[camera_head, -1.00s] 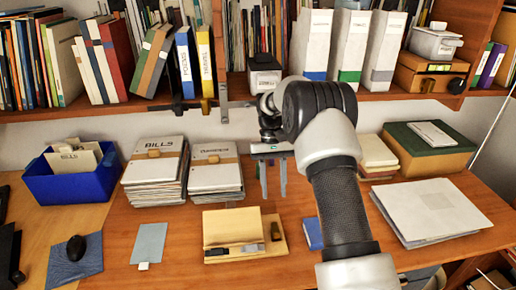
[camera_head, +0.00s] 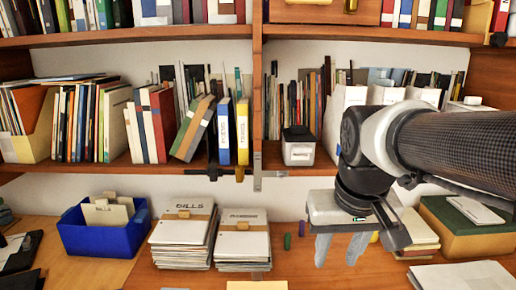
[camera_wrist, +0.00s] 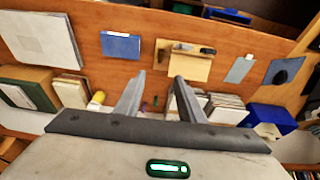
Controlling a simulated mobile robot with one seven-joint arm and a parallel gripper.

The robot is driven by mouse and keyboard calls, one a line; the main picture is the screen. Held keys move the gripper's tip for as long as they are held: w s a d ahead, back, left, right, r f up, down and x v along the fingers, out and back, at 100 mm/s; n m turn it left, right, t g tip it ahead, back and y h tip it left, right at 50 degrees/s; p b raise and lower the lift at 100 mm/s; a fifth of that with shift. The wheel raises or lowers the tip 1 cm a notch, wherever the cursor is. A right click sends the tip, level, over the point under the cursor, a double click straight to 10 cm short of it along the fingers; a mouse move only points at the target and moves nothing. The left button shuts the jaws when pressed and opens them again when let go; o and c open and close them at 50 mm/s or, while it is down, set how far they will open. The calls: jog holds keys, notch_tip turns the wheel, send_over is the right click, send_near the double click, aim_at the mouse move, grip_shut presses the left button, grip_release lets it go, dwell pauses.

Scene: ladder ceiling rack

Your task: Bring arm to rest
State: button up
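My gripper (camera_head: 338,248) hangs with its fingers pointing down, above the desk at the right of the middle in the head view. Its two fingers are apart with nothing between them. In the wrist view the gripper (camera_wrist: 153,85) also shows open and empty over the wooden desk (camera_wrist: 130,18). My arm reaches in from the right edge of the head view and hides part of the shelf and some white binders.
Left of my gripper stand two paper stacks (camera_head: 184,238) and a blue bin (camera_head: 103,228). To its right are a stack of pads (camera_head: 419,236) and a green-topped box (camera_head: 470,222). A loaded shelf (camera_head: 190,166) runs behind it. A yellow pad (camera_wrist: 183,66) lies on the desk.

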jog(key=s+f+t, duration=0.2)
jog(key=s, duration=0.6)
notch_tip(320, 180, up, 13)
jog(key=p, duration=1.2)
jog(key=shift+w, duration=0.35)
jog(key=shift+f, duration=0.15)
